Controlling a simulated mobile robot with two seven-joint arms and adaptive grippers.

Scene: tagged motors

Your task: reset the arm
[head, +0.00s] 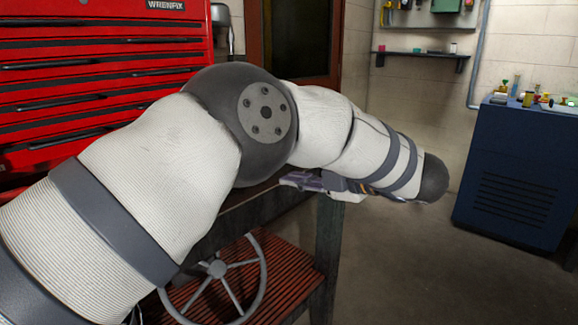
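My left arm (165,140) comes in from the left and fills much of the head view. It is bent at a large dark grey joint and stretches on to the right, ending in a dark rounded elbow or wrist cap. My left gripper (303,181) shows small and partly hidden below the far part of the arm, its fingers pointing left. I cannot tell whether it is open or shut, and I see nothing clearly held in it. My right arm and gripper are out of view. No tagged motor can be made out.
A workbench (330,255) stands under the arm, its top mostly hidden, with a spoked handwheel (217,270) in front of a red slatted shelf (290,268). A red tool chest (95,75) is behind left. A blue cabinet (515,170) with small items stands right. Floor between is clear.

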